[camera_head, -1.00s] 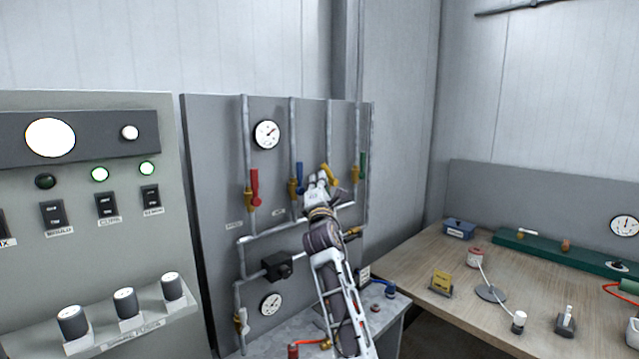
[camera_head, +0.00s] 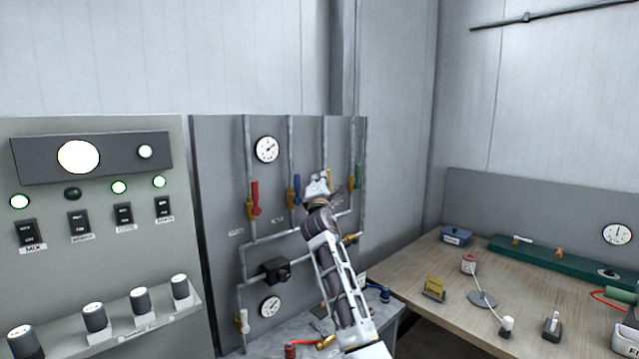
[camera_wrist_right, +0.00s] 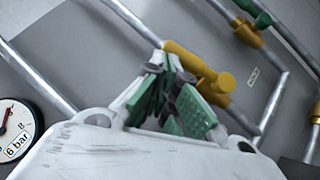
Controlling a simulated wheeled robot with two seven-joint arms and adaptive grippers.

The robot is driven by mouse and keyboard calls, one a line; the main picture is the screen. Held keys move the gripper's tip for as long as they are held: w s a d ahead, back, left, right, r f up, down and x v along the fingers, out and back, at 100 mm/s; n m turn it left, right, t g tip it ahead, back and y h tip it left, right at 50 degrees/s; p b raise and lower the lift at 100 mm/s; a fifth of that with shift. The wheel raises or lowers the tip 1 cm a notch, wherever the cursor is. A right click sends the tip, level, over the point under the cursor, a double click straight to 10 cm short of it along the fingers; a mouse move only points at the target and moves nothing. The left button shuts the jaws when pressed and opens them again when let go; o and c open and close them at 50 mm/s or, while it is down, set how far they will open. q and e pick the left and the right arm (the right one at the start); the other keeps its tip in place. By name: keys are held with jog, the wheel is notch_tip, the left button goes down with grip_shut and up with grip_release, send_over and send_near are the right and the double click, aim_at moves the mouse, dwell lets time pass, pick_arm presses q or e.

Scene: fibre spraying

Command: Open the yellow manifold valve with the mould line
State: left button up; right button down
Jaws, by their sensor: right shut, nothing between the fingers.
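The yellow manifold valve (camera_head: 329,176) is on the pipe panel, between the blue-handled valve (camera_head: 296,190) and the green-handled valve (camera_head: 357,176). My right gripper (camera_head: 322,178) is in front of it and hides most of its body. In the right wrist view, the yellow handle (camera_wrist_right: 188,60) lies roughly along its pipe, just beyond the fingertips of my right gripper (camera_wrist_right: 172,66). The green-padded fingers are shut with nothing between them. I cannot tell whether they touch the handle. My left gripper is not in view.
A red-handled valve (camera_head: 255,198) is further left on the panel. A gauge (camera_head: 267,149) is above it. A switch cabinet (camera_head: 120,270) stands at left. A wooden bench (camera_head: 415,272) with several small items is at right.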

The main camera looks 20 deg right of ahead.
jog(key=shift+w+d+r+p, duration=0.3)
jog(key=shift+d+r+p, duration=0.05)
jog(key=shift+d+r, duration=0.1)
jog(key=shift+a+f, duration=0.1)
dwell(0.6)
